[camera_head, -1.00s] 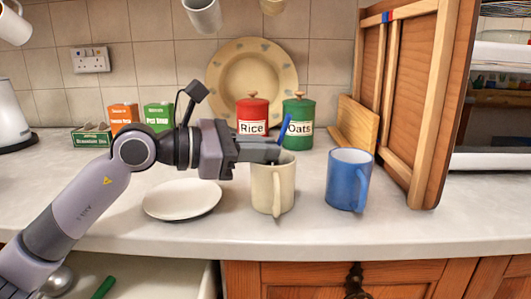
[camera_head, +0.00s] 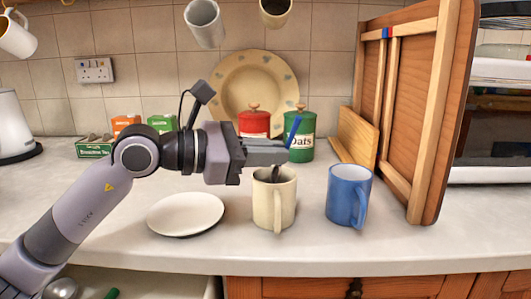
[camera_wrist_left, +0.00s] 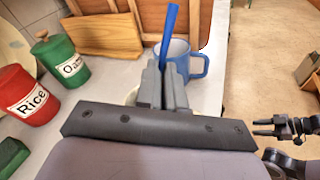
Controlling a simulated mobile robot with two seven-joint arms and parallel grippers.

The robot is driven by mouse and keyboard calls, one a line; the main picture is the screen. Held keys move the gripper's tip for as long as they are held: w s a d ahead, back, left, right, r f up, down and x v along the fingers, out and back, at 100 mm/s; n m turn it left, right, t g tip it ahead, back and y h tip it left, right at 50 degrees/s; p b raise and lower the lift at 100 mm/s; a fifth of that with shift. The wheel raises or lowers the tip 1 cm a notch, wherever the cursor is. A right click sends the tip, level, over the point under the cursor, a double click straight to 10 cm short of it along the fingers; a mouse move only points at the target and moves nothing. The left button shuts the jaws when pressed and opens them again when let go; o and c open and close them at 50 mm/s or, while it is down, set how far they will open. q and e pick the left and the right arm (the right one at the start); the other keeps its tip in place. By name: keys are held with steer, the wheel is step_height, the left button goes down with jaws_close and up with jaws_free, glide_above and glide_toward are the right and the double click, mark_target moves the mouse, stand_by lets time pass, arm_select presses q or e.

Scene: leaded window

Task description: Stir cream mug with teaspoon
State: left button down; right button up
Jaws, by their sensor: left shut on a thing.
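The cream mug (camera_head: 268,208) stands upright on the counter in the head view, its handle towards me. My left gripper (camera_head: 284,152) is just above the mug's mouth, shut on the teaspoon (camera_head: 295,125). A dark lower part of the spoon shows at the mug's opening. In the left wrist view the blue handle (camera_wrist_left: 168,32) rises above the shut fingers (camera_wrist_left: 162,85), which hide most of the cream mug. My right gripper (camera_wrist_left: 264,128) shows there at the right edge, open and empty.
A blue mug (camera_head: 345,197) stands close to the right of the cream mug. A white plate (camera_head: 185,213) lies to the left. The red rice tin (camera_head: 254,123), green oats tin (camera_head: 304,146) and wooden boards stand behind. Mugs hang above. An open drawer is at front left.

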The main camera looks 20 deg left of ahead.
arm_select(q)
steer(key=shift+s+d+r+p, duration=0.15)
steer(key=shift+d+r+p, duration=0.25)
steer(key=shift+r+p, duration=0.45)
steer(key=shift+s+d+r+p, duration=0.15)
steer(key=shift+d+r+p, duration=0.35)
steer(key=shift+r, duration=0.7)
steer(key=shift+s+d+r+p, duration=0.15)
steer(key=shift+d+r+p, duration=0.15)
steer(key=shift+r+p, duration=0.6)
steer(key=shift+r, duration=0.15)
step_height(320, 180, up, 5)
steer(key=p, duration=0.3)
glide_above(297, 118)
steer(key=v, duration=0.2)
steer(key=shift+a+f, duration=0.15)
steer(key=shift+f, duration=0.05)
